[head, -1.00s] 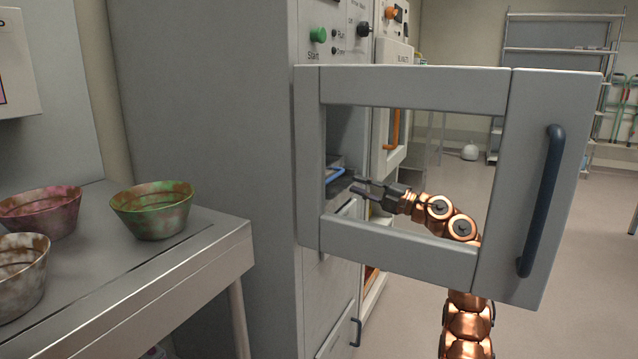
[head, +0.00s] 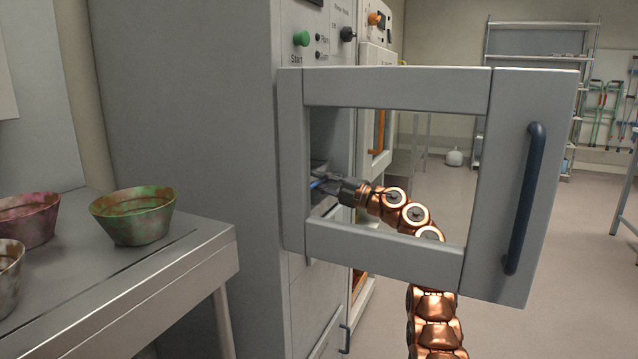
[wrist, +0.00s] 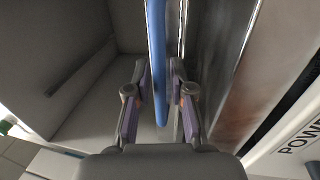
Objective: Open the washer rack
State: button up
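The washer door (head: 390,88) stands open, with a window opening and a dark blue handle (head: 525,200) on its right panel. Through the opening I see the washer rack (head: 318,166), a small grey metal edge, mostly hidden inside the washer. Its blue bar handle (head: 316,184) also shows in the wrist view (wrist: 157,45). My gripper (head: 328,187) is at this bar, seen through the door's window. In the wrist view my gripper's fingers (wrist: 158,82) are apart, one on each side of the blue bar, with gaps visible.
A metal counter (head: 190,262) with several bowls, one green and rusty (head: 135,217), stands at the left. The open door hangs between the head camera and my arm. A shelf rack (head: 530,90) stands at the back.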

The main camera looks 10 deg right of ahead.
grip_shut()
dwell(0.7)
